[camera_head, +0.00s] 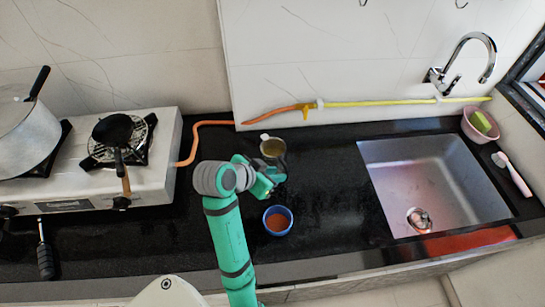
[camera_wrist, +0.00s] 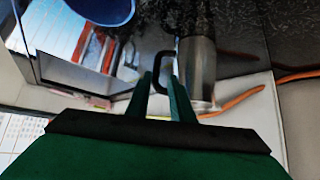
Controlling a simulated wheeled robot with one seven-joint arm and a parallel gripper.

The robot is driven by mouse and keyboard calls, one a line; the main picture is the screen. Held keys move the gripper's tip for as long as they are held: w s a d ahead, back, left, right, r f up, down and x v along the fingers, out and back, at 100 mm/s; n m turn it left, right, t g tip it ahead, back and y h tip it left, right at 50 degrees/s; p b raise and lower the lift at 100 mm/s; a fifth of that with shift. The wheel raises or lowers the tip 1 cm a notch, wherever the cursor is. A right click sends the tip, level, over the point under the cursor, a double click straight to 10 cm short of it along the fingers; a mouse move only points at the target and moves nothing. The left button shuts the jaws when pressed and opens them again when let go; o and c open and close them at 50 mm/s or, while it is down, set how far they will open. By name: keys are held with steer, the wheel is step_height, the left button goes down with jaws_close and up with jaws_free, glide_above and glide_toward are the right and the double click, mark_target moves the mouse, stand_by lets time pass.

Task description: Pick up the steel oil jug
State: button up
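The steel oil jug (camera_head: 272,149) stands on the black counter near the back, left of the sink. Its top is open and shows a yellowish inside. My gripper (camera_head: 275,172) is close to its near side, partly covering its lower part. In the wrist view the shiny jug body (camera_wrist: 196,55) is just beyond the fingers, and its dark loop handle (camera_wrist: 155,68) reaches toward them. My gripper (camera_wrist: 160,76) has its two green fingers apart there, with part of the handle seen between the tips. I see no clear contact.
A blue bowl (camera_head: 278,220) with reddish contents stands close in front of my gripper; it also shows in the wrist view (camera_wrist: 100,8). A stove (camera_head: 160,165) with a pan and pot is at left, a sink (camera_head: 430,185) at right. An orange hose (camera_head: 213,123) runs behind.

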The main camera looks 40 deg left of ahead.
steer(key=x, duration=0.3)
steer(key=d+x, duration=0.1)
steer(key=x, duration=0.1)
steer(key=shift+w+f, duration=0.15)
steer(key=shift+w, duration=0.2)
steer(key=shift+x, duration=2.25)
steer(key=shift+w+a, duration=0.1)
steer(key=shift+a, duration=0.05)
steer(key=shift+c, duration=0.4)
jaws_close()
